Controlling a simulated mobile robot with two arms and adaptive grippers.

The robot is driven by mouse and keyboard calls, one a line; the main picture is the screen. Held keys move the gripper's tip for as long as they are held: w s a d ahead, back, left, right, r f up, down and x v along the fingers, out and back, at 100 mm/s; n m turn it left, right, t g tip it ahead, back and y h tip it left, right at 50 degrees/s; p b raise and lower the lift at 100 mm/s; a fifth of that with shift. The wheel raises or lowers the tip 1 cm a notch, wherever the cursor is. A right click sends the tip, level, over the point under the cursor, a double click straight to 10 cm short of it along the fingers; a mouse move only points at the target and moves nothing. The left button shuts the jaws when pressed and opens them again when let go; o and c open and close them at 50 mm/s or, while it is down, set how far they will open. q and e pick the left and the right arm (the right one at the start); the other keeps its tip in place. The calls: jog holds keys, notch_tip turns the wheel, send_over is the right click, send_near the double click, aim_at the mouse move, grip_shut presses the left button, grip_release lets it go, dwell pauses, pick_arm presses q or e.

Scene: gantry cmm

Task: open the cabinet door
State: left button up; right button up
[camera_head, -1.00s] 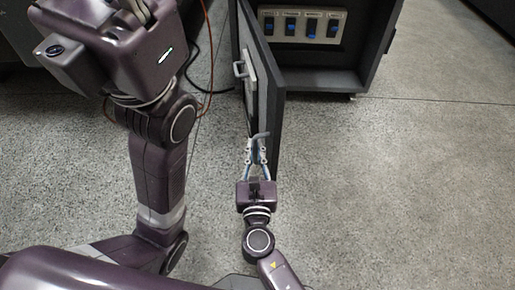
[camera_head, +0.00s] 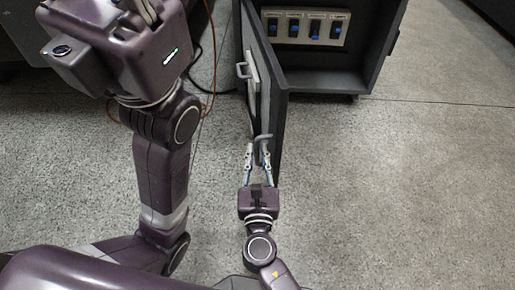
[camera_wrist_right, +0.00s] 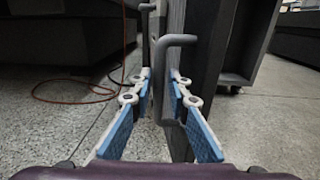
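The dark grey cabinet door (camera_head: 279,120) stands swung open toward me, seen nearly edge-on. A grey bent handle (camera_head: 264,138) sits near its free edge; it also shows in the right wrist view (camera_wrist_right: 168,85), close to the right finger. My right gripper (camera_head: 257,150) is at this handle, its fingers spread apart; the wrist view (camera_wrist_right: 160,75) shows a gap between them. I cannot tell if a finger touches the handle. My left arm is at the left; its fingers (camera_head: 138,8) are cut by the top edge, so their state is unclear.
The open cabinet (camera_head: 370,60) holds a panel with several blue switches (camera_head: 305,28). A second handle (camera_head: 241,70) is on the door farther back. An orange cable (camera_wrist_right: 75,98) lies on the floor at the left. The floor right of the door is clear.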

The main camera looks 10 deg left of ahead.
jog(key=s+d, duration=0.2)
jog(key=s, duration=0.8)
jog(key=shift+s, duration=0.15)
jog(key=shift+c, duration=0.3)
